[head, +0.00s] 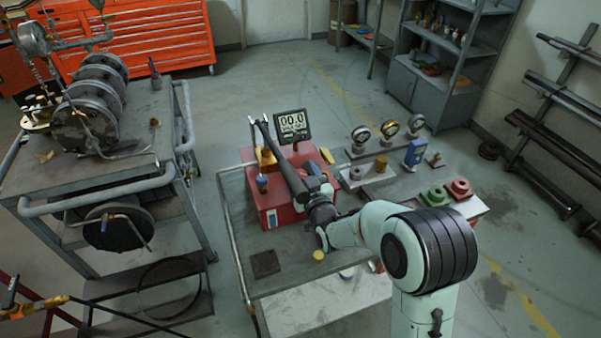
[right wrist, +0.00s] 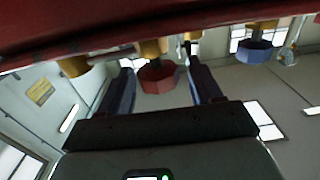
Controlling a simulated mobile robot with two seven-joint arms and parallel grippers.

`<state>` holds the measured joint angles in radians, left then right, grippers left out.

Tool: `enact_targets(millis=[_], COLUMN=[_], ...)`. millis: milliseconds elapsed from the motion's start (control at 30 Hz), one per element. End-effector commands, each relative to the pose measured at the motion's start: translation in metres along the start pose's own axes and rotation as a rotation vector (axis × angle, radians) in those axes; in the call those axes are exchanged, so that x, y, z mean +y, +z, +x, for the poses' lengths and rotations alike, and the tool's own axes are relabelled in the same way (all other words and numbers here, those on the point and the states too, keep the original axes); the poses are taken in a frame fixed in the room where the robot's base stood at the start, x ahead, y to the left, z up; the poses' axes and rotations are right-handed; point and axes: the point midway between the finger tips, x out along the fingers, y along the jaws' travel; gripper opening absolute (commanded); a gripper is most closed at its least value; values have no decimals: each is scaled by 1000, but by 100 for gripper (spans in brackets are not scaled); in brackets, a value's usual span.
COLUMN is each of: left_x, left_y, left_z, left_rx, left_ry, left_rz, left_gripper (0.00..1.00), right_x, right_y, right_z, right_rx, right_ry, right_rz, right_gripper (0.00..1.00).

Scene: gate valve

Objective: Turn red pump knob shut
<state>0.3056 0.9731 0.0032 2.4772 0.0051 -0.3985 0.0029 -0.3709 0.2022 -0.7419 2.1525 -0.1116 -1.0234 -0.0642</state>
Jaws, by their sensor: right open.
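The red pump (head: 285,213) is a red box on the grey worktable (head: 290,285). In the right wrist view, the red knob (right wrist: 160,80) is faceted and sits on a brass stem. My right gripper (head: 314,168) is at the top of the pump and hides the red knob in the head view. In the right wrist view, my open gripper (right wrist: 160,78) has one finger on each side of the knob, with gaps between. A blue knob (head: 262,182) stands to the left on the pump and shows in the right wrist view (right wrist: 255,50). My left gripper is not in view.
Gauges (head: 389,130) and green and red flanged parts (head: 458,189) lie to the right. A cart with hose reels (head: 85,125) stands to the left.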

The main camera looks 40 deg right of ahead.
Motion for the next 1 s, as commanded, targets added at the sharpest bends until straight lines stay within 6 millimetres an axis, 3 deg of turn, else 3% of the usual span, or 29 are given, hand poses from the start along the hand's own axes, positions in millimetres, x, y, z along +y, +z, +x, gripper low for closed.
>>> enact_targets(millis=[200,233,367,400,733,1000], left_x=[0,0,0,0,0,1], left_y=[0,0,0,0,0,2], left_z=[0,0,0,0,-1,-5], left_rx=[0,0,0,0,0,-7], left_ry=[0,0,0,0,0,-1], left_rz=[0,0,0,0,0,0], left_gripper=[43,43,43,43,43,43], right_x=[0,0,0,0,-1,-2], right_y=[0,0,0,0,0,0], right_z=[0,0,0,0,0,0], right_rx=[0,0,0,0,0,-1], right_ry=[0,0,0,0,40,205], right_rz=[0,0,0,0,0,0], right_gripper=[64,58,16,13,13,13])
